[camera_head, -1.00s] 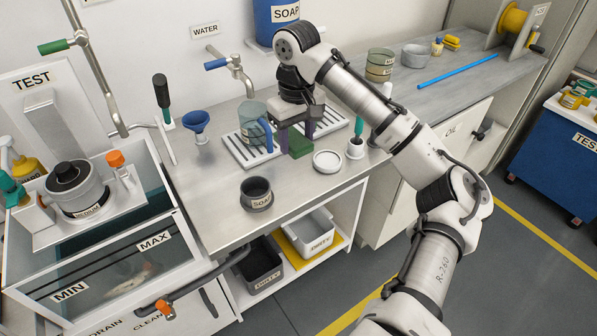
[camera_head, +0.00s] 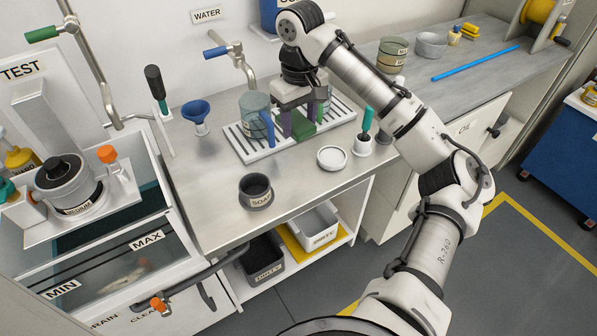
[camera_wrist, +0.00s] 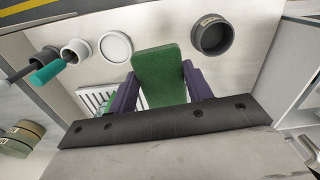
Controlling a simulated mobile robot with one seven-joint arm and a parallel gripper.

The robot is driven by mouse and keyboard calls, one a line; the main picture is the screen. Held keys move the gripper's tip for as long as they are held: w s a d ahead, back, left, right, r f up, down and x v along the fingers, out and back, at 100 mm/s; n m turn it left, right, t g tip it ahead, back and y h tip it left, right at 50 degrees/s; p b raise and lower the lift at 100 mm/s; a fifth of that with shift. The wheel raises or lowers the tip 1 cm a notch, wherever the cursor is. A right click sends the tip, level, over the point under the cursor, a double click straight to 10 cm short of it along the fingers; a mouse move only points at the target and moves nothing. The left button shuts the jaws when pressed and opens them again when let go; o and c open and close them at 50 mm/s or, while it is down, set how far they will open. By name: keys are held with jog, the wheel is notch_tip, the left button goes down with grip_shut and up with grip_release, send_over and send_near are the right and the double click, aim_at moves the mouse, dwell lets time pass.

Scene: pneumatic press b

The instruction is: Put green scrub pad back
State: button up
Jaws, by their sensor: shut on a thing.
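The green scrub pad (camera_head: 303,126) is held between the purple fingers of my gripper (camera_head: 303,118), over the white slotted drain tray (camera_head: 240,146) on the bench. In the wrist view the pad (camera_wrist: 158,72) stands out past both fingers of my gripper (camera_wrist: 162,88), which press on its sides. In the head view the pad is just right of the clear blue-handled jug (camera_head: 257,115). I cannot tell whether the pad touches the tray.
A white round dish (camera_head: 331,158), a brush in a white holder (camera_head: 364,143) and a dark soap cup (camera_head: 256,191) stand in front of the tray. A blue funnel (camera_head: 196,114) is left. The bench front between cup and dish is clear.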

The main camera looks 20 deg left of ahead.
aim_at(300, 180)
notch_tip(300, 180, down, 16)
jog(key=p, duration=0.3)
jog(key=shift+f, duration=0.2)
jog(key=shift+f, duration=0.2)
jog(key=o, duration=1.2)
jog(key=shift+w+f+b, duration=0.1)
jog(key=shift+b, duration=0.2)
